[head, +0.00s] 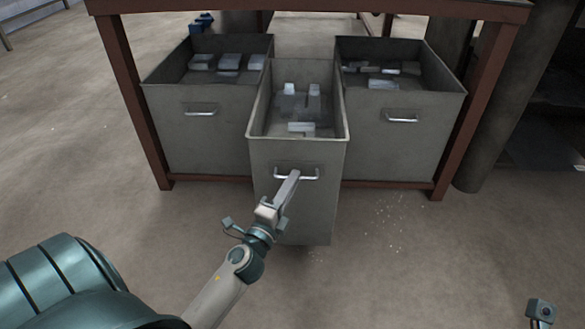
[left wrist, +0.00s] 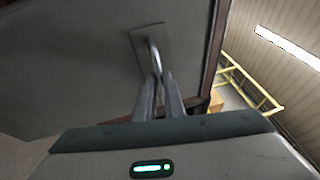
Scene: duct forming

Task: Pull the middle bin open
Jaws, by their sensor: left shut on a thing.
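The middle bin (head: 298,217) is a grey open-topped metal box holding several metal blocks. It stands out in front of the two bins on either side. A silver bar handle (head: 312,178) sits on its front face. My left gripper (head: 292,176) is shut on this handle, near its left part. In the left wrist view, the fingers (left wrist: 158,78) close around the handle (left wrist: 153,45) in front of the bin's face (left wrist: 75,70). At the lower right of the head view, a small part of my right arm shows, but its fingers do not.
The left bin (head: 208,135) and right bin (head: 405,140) stand under a red-brown frame (head: 125,75), close to the middle bin's sides. A dark cylinder (head: 490,120) stands at the right. The floor in front is open.

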